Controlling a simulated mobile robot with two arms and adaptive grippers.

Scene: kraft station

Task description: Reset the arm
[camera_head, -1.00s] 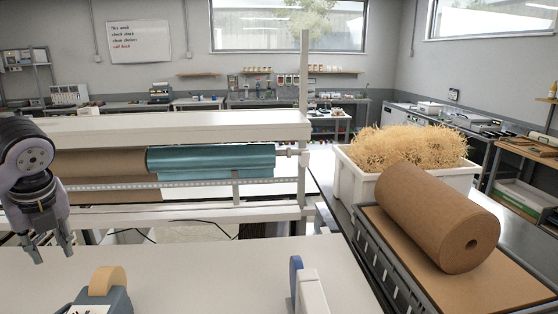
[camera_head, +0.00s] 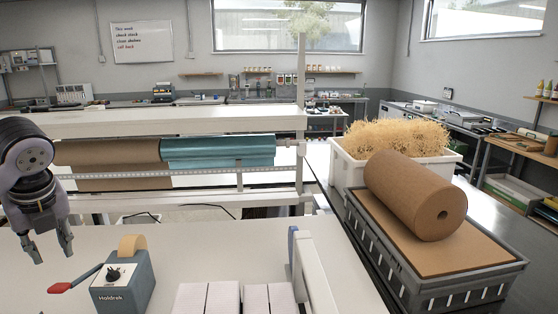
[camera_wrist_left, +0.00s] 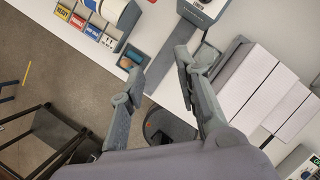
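My left gripper (camera_head: 47,248) hangs at the left of the head view, above the white table (camera_head: 190,245), with its fingers apart and nothing between them. In the left wrist view my left gripper (camera_wrist_left: 160,90) also shows open and empty, with its two fingers spread over the table edge and the floor. My right gripper is in neither view.
A grey tape dispenser (camera_head: 125,285), a red-handled tool (camera_head: 62,287) and white boxes (camera_head: 208,300) are on the table near the left gripper. Behind stands a roll rack with brown paper (camera_head: 115,155) and teal film (camera_head: 215,151). A brown roll (camera_head: 415,195) rests on a crate (camera_head: 450,295) at right.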

